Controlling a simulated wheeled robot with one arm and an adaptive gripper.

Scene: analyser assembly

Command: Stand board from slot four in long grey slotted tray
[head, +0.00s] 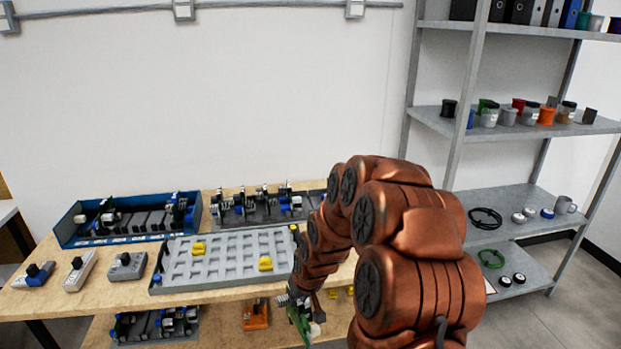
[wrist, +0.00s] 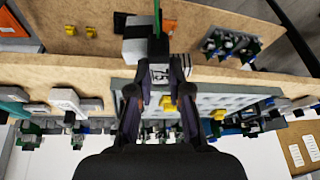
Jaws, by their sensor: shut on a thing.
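My gripper (head: 296,292) is in front of the table's front edge, low in the head view. It is shut on a green board (head: 302,323), which hangs below the fingers. In the wrist view my gripper (wrist: 160,82) grips the board's pale block, and the board's thin green edge (wrist: 157,14) points away from me. A long grey slotted tray (head: 245,221) stands at the back of the table with several upright boards in it; my arm hides its right end. A blue tray (head: 75,236) at the back left also holds upright boards, with a gap in its middle.
A pale grey pocketed tray (head: 160,284) with yellow pieces lies at the table's front. Several small grey devices (head: 127,266) stand left of it. A lower shelf (head: 215,330) carries another board tray (head: 118,340) and an orange piece (head: 256,316). A metal rack (head: 452,125) stands right.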

